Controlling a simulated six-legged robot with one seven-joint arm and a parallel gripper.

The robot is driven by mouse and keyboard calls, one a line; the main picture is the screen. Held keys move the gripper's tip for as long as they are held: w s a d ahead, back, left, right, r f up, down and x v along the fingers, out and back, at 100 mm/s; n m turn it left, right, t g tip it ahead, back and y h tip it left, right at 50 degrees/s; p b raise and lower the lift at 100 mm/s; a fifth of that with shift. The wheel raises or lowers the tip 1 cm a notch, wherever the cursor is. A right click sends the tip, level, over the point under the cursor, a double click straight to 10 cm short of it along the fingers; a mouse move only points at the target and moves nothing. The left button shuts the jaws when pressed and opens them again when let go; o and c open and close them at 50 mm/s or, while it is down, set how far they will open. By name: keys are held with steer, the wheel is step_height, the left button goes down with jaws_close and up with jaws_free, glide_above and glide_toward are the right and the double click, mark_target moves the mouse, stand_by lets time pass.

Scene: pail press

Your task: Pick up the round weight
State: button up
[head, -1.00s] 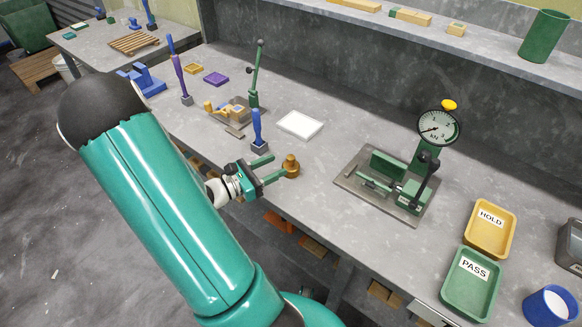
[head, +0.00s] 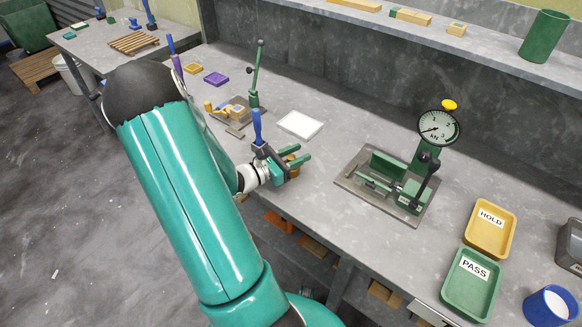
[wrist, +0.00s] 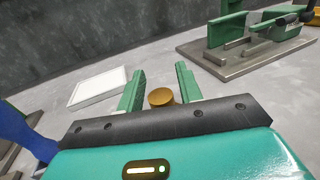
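The round weight, a brass piece with a knob on top, stands on the grey bench. Its round top (wrist: 161,98) shows in the wrist view between my two green fingers, nearer the right one. In the head view my gripper (head: 298,155) is over it and hides most of it. My gripper is open, with a finger on each side of the weight's top, and both fingers look apart from it. Its lower part is hidden in the wrist view by the dark edge of my gripper.
A white tile (head: 300,124) lies beyond the weight. A press with a dial (head: 390,185) stands to the right, then yellow HOLD (head: 490,228) and green PASS (head: 470,285) trays. A blue-handled post (head: 257,125) stands close to my gripper's left. Bench between weight and press is clear.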

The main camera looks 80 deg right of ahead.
jaws_close()
steer(key=shift+r, duration=0.15)
steer(key=shift+r, duration=0.25)
step_height(320, 180, up, 2)
steer(key=shift+r, duration=0.1)
steer(key=w+a+r, duration=0.5)
steer(key=w+r, duration=0.5)
steer(key=w, duration=0.2)
steer(key=shift+w+r, duration=0.15)
steer(key=shift+w, duration=0.25)
